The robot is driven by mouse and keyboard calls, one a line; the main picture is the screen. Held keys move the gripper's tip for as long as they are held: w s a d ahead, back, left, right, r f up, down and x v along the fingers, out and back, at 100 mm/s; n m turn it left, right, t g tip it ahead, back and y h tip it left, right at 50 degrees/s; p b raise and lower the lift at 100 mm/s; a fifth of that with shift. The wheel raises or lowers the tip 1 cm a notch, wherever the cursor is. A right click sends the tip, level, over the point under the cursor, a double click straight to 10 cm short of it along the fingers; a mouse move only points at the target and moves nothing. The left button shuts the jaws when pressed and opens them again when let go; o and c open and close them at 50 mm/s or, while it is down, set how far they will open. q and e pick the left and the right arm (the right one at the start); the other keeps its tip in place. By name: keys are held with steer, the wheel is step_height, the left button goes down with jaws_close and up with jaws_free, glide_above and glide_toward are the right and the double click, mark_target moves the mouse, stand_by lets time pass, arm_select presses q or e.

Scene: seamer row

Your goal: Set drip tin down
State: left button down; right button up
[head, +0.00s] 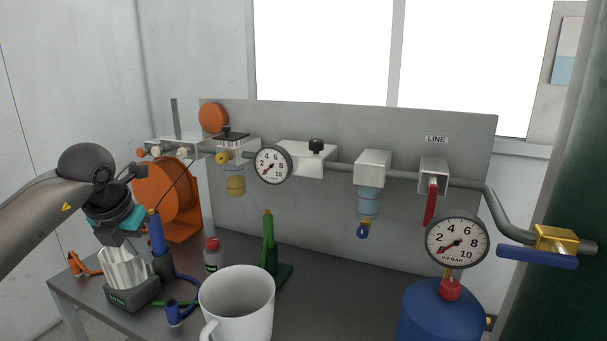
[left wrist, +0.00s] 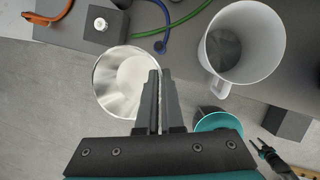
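The drip tin, a shiny silver open cup (head: 125,268), hangs under my left gripper (head: 113,240) at the left of the head view. In the left wrist view the tin (left wrist: 122,75) shows its pale inside. The fingers of my left gripper (left wrist: 160,103) are close together at the tin's right rim, with the rim apparently between them. In the left wrist view the tin overlaps the bench edge, with floor below. My right gripper (left wrist: 262,150) appears small at the lower right, its two fingers apart and empty.
A dark block (head: 132,293) with a white knob stands on the bench (head: 310,300) by the tin. A large white mug (head: 237,305), a blue upright tool (head: 157,234), a green stand (head: 269,245) and a red-capped bottle (head: 212,255) are near. A blue tank (head: 440,315) stands at the right.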

arm_select(q)
steer(key=s+d+f+m+g, duration=0.1)
steer(key=s+d+m+g, duration=0.2)
steer(key=m, duration=0.8)
steer(key=s+d+f+m+g, duration=0.2)
steer(key=s+d+m, duration=0.5)
steer(key=m, duration=0.5)
steer(key=s+d+f+m+g+h, duration=0.1)
steer(key=s+d+m+g, duration=0.3)
steer(key=s+m, duration=0.4)
steer(key=f+m, duration=0.1)
steer(key=m, duration=0.3)
steer(key=shift+s+d, duration=0.35)
steer(key=shift+d, duration=0.05)
arm_select(e)
steer(key=shift+w+a, duration=0.1)
steer(key=shift+w, duration=1.15)
arm_select(q)
steer(key=shift+a, duration=0.1)
